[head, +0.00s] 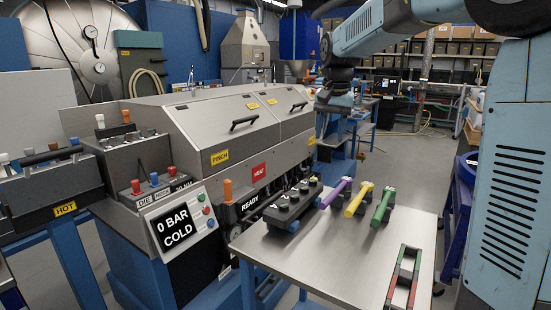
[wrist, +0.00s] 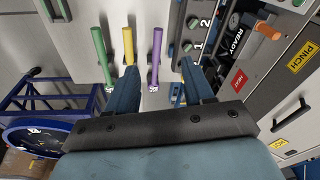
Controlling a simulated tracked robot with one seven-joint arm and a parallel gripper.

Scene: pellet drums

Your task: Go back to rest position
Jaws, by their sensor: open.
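My gripper (wrist: 158,66) is open in the wrist view, with its two blue fingers apart and nothing held between them. In the head view, my arm reaches in from the upper right, and my gripper (head: 320,128) hangs down beyond the far edge of the metal table (head: 336,262), beside the machine. The purple (head: 337,192), yellow (head: 358,199) and green (head: 382,206) handled tools lie side by side on the table. In the wrist view, the purple tool (wrist: 157,45) shows between the fingers, apart from them.
A black block with several green knobs (head: 292,207) sits on the table beside the tools. A red-and-green frame (head: 403,280) lies at the front right. The steel machine (head: 195,130) with a "0 BAR COLD" screen (head: 175,228) stands left. Open floor (head: 400,165) lies behind the table.

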